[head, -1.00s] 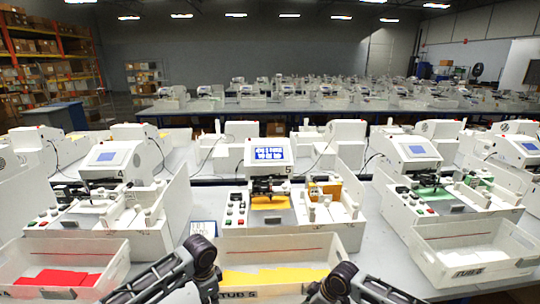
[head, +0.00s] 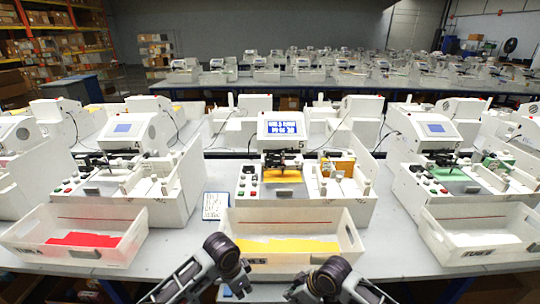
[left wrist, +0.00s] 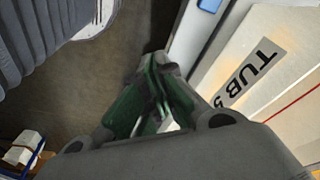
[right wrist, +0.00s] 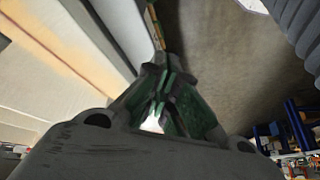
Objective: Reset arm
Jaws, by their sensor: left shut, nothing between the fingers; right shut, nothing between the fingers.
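My left gripper (left wrist: 160,70) shows in the left wrist view with its green-padded fingers closed together and nothing between them. It is beside the tub marked TUB 5 (left wrist: 225,75), with the floor behind it. My right gripper (right wrist: 165,75) is likewise shut and empty in the right wrist view, beside a pale tub wall. In the head view my two arms come up at the bottom, in front of the middle tub (head: 290,262) holding yellow sheets (head: 285,246). The plotter 5 (head: 290,185) stands behind that tub, its blue screen (head: 283,127) lit.
A tub with red sheets (head: 95,240) stands at the left and a tub with white sheets (head: 485,238) at the right. A small written card (head: 215,205) lies left of plotter 5. More plotters stand on both sides and behind. The table front (head: 180,270) has bare strips between tubs.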

